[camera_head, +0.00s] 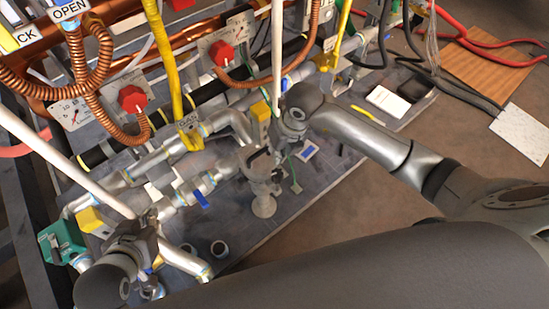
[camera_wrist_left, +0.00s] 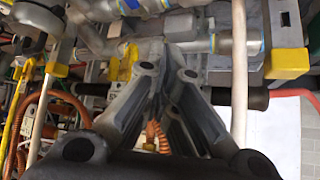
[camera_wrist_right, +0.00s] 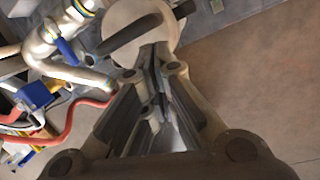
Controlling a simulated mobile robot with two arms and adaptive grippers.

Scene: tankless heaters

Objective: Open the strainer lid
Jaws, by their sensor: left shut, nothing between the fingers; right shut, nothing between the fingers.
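The strainer (camera_head: 262,187) is a grey upright body near the front edge of the dark board in the head view. In the right wrist view its lid (camera_wrist_right: 165,22) looks like a pale round disc with a dark bar handle (camera_wrist_right: 122,42). My right gripper (camera_head: 258,152) is shut and empty over the top of the strainer. Its fingertips also show in the right wrist view (camera_wrist_right: 155,52), at the bar; I cannot tell whether they touch it. My left gripper (camera_head: 148,222) is shut and empty by the pipes at the lower left, away from the strainer. It shows in the left wrist view (camera_wrist_left: 166,58).
Metal pipes with a blue valve handle (camera_head: 201,199) run left of the strainer. A yellow block (camera_head: 90,219) and a green box (camera_head: 62,244) stand at the far left. Red knobs (camera_head: 132,98) and copper hoses lie behind. The brown floor (camera_head: 330,200) right of the strainer is clear.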

